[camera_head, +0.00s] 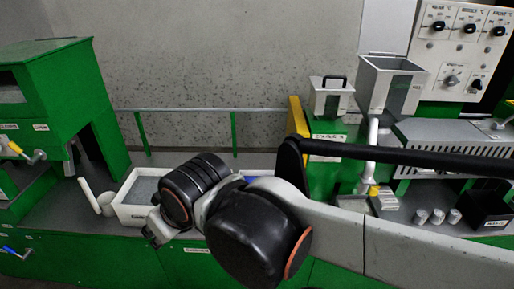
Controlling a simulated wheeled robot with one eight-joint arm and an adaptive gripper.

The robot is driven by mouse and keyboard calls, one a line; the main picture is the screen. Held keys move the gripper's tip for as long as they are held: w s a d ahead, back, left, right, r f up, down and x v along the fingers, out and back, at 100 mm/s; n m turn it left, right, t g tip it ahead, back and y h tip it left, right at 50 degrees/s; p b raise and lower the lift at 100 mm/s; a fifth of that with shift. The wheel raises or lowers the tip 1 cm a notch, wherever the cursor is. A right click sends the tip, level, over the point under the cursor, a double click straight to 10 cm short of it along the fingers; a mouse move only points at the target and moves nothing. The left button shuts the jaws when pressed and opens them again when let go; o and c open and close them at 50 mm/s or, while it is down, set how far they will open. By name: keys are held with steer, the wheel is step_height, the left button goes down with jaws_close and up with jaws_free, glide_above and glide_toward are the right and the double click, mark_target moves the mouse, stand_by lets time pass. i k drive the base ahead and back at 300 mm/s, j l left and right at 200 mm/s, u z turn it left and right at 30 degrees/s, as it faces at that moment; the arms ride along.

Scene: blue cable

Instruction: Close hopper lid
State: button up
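The grey metal hopper (388,90) stands at the back right, left of the control panel. Its top is open and I see into its inner walls. A thin edge shows along its back rim; I cannot tell if this is the raised lid. A smaller grey box (329,101) with a black handle on top stands just left of the hopper. My gripper (152,238) is low at the left, far from the hopper, beside a white tray. It is partly hidden by my wrist, and I cannot tell if its fingers are open or shut.
The white tray (133,214) with grey contents sits on the bench. A green machine (60,95) stands at left. A control panel (462,45), a vented grey cover (450,140), small grey cylinders (437,216) and a black bin (487,208) are at right. My arm crosses the foreground.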

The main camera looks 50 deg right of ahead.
mark_target(387, 26)
steer(key=z, duration=2.65)
